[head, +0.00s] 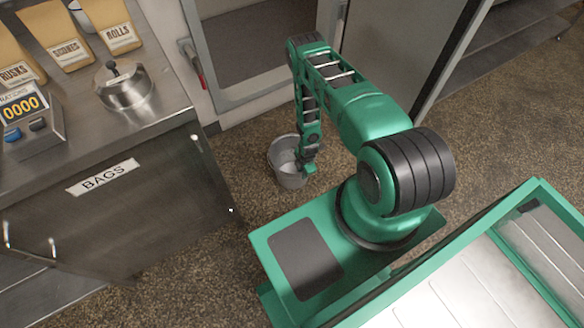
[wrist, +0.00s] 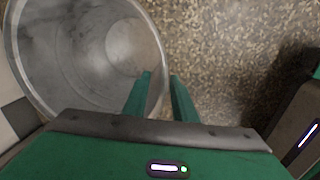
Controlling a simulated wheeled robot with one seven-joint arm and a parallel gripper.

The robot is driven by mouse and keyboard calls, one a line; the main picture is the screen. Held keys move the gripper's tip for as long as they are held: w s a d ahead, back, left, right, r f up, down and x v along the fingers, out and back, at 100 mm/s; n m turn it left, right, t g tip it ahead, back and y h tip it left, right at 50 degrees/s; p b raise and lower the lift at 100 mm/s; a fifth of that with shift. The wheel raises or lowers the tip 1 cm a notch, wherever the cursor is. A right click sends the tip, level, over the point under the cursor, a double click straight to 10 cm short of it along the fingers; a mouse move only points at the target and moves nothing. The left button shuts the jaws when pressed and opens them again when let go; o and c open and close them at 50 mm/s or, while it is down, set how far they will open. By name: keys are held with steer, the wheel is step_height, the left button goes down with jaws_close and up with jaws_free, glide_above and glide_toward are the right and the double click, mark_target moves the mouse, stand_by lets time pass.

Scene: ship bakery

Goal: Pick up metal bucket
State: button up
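The metal bucket (head: 289,180) is a grey, round, empty pail standing upright on the speckled floor, between the counter and my base. In the wrist view the bucket (wrist: 75,60) fills the upper left, and I look down into it. My gripper (head: 308,168) points down at the bucket's right side. In the wrist view my gripper (wrist: 160,76) has its two green fingers apart, with the bucket's right rim between them. The left finger is over the inside of the bucket and the right finger is outside. I cannot tell whether either finger touches the wall.
A steel counter (head: 170,103) with a BAGS label stands left of the bucket, holding bread bags, a lidded pot (head: 123,86) and a scale (head: 28,115). A framed doorway or cabinet (head: 262,40) is behind. Open floor (head: 480,120) lies to the right.

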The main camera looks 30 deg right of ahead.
step_height(320, 180, down, 5)
steer(key=shift+w+d+r, duration=0.1)
steer(key=shift+w, duration=0.05)
jaws_close()
stand_by(1.5)
